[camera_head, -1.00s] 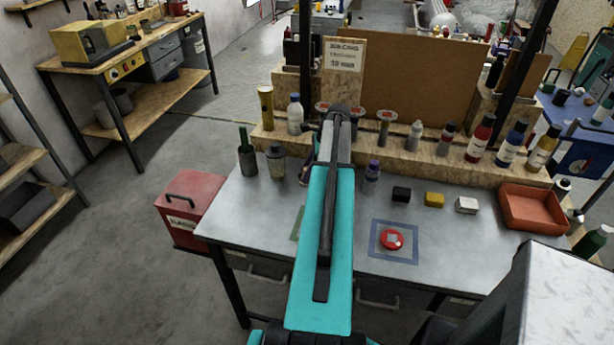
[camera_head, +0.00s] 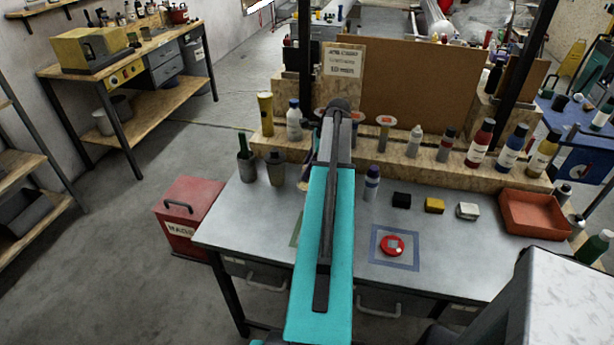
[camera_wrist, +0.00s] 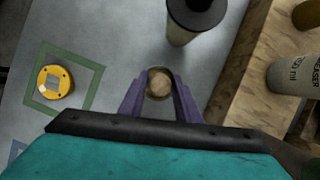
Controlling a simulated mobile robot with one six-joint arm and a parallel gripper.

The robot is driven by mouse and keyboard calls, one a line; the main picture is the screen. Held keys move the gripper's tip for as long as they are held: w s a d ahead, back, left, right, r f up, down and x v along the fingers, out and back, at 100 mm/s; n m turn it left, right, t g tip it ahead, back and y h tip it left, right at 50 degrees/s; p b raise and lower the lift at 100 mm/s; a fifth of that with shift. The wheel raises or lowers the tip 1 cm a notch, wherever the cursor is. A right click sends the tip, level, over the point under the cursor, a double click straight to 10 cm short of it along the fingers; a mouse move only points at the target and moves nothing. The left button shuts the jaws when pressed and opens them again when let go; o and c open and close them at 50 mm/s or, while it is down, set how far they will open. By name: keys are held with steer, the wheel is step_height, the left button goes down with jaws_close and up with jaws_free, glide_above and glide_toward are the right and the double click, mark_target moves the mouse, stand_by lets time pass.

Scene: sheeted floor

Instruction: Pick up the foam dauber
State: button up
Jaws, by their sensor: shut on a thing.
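The foam dauber (camera_wrist: 160,84) shows in the wrist view as a small round thing with a tan, rounded top, seen end-on. My gripper (camera_wrist: 160,78) has its two purple fingers on either side of it, shut on it. I cannot tell whether its lower end touches the bench. In the head view my teal arm hides the gripper and the dauber.
Beside the gripper stands a dark-capped container (camera_wrist: 195,22), close to the wooden ledge (camera_wrist: 246,75) with bottles. A yellow tin (camera_wrist: 53,82) sits inside a green taped square. A red tin (camera_head: 392,245) and an orange tray (camera_head: 535,215) are on the bench's right.

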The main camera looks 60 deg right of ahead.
steer(key=shift+r+b, duration=0.75)
steer(key=shift+r, duration=2.5)
